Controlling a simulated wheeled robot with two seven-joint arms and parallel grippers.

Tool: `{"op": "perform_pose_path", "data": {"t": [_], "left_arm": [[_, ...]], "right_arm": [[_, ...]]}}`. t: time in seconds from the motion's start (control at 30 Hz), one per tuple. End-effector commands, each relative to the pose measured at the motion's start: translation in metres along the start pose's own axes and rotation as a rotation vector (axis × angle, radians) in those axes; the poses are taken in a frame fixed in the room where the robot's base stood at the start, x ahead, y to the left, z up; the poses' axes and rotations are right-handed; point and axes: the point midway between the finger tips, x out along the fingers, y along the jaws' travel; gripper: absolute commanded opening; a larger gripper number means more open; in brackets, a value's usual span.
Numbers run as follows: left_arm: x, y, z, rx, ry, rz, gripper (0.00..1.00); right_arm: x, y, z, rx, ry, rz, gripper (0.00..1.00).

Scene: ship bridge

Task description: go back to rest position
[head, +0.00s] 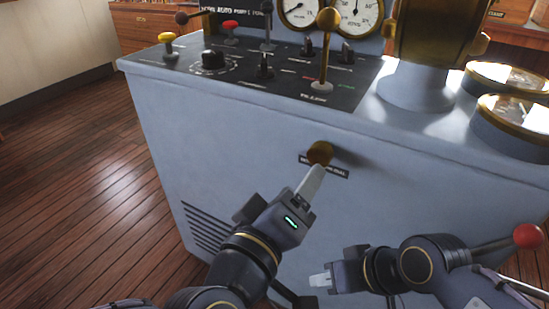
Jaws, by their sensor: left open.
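My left gripper (312,180) reaches up to the front face of the grey-blue console (230,140). Its fingertips are at or just below a round brass knob (320,152) above a small dark label; I cannot tell whether they touch it. From this angle the fingers overlap, and nothing shows held in them. My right gripper (321,280) is lower, in front of the console's lower face, pointing left. Its pale fingertips seem close together, with no object seen in them, but the gap is not clear.
The console top carries a brass-knobbed lever (326,50), a yellow knob (167,38), a red knob (230,25) and round brass-rimmed gauges (510,112). A red-balled lever (527,236) is at the right, near my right arm. Wooden floor (80,170) lies open at left.

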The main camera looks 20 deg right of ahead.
Motion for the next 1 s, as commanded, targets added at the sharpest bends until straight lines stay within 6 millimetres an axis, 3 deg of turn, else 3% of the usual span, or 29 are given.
{"op": "perform_pose_path", "data": {"t": [0.17, 0.27, 0.33, 0.47, 0.6, 0.8, 1.0], "left_arm": [[-0.002, -0.005, -0.007, 0.005, -0.001, -0.007, 0.59], [-0.011, -0.025, -0.031, 0.031, -0.015, -0.038, 0.59], [-0.028, -0.053, -0.055, 0.067, -0.039, -0.087, 0.59], [-0.083, -0.121, -0.089, 0.144, -0.115, -0.243, 0.59], [-0.151, -0.185, -0.094, 0.180, -0.215, -0.439, 0.59], [-0.229, -0.238, -0.078, 0.156, -0.325, -0.656, 0.59], [-0.294, -0.266, -0.051, 0.090, -0.414, -0.835, 0.59]], "right_arm": [[0.000, 0.000, 0.000, 0.000, 0.000, 0.000, 0.34], [0.000, 0.000, 0.000, 0.000, 0.000, 0.000, 0.34], [0.000, 0.000, 0.000, 0.000, 0.000, 0.000, 0.34], [0.000, 0.000, 0.000, 0.000, 0.000, 0.000, 0.34], [0.000, 0.000, 0.000, 0.000, 0.000, 0.000, 0.34], [0.000, 0.000, 0.000, 0.000, 0.000, 0.000, 0.34], [0.000, 0.000, 0.000, 0.000, 0.000, 0.000, 0.34]]}}
